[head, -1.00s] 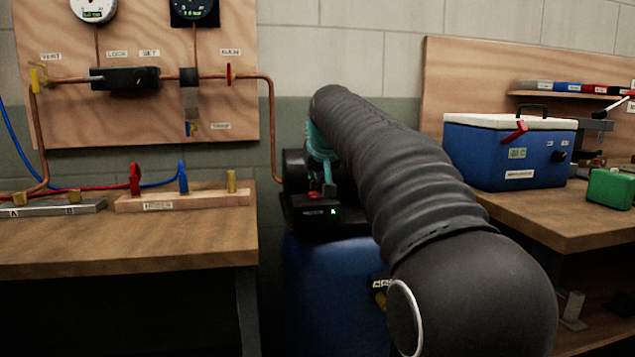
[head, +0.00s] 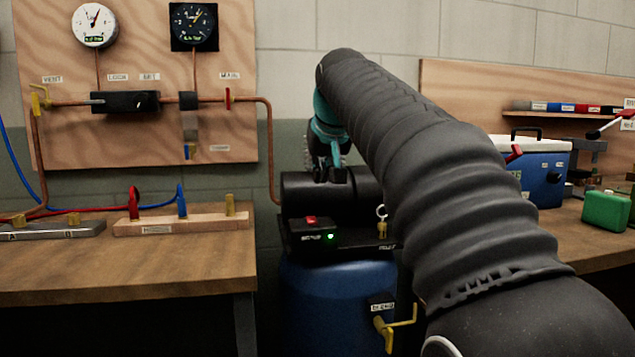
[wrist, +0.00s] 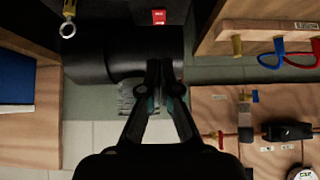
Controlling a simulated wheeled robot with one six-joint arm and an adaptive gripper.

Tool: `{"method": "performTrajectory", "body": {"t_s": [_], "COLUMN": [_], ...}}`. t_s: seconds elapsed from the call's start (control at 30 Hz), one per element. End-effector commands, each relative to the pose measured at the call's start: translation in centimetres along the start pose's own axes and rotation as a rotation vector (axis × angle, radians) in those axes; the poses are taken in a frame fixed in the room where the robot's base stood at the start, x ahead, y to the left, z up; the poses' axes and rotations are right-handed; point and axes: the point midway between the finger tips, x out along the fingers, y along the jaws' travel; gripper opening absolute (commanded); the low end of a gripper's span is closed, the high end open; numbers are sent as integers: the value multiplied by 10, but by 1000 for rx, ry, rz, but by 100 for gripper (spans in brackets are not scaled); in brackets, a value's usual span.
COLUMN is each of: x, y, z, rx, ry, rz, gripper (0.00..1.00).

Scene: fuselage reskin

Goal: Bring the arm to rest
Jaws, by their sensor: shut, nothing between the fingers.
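My gripper (wrist: 160,66) shows in the wrist view with its two dark fingers shut and nothing between them. In the head view my gripper (head: 328,168) hangs at the end of my raised, sleeved arm, above the black motor cylinder (head: 300,195) of a compressor. The fingertips are partly hidden against the dark background there. My arm reaches forward and up from the lower right. The gripper appears apart from the red switch (head: 311,222), which also shows in the wrist view (wrist: 159,17).
The blue tank (head: 330,305) has a yellow-handled valve (head: 395,325) low on its right. A workbench (head: 130,265) with a hose rack and gauge panel (head: 215,125) stands left. Right, a bench (head: 585,238) holds a blue cooler (head: 543,182) and green box (head: 606,210).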

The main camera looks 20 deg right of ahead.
Motion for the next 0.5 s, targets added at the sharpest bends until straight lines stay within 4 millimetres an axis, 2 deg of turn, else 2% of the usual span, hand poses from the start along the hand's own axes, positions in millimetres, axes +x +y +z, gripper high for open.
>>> {"method": "performTrajectory", "body": {"t_s": [0.13,0.5], "x": [-9,-10], "y": [0,0], "z": [1,1], "rx": [0,0], "ry": [1,3], "rz": [0,0], "gripper": [0,0]}}
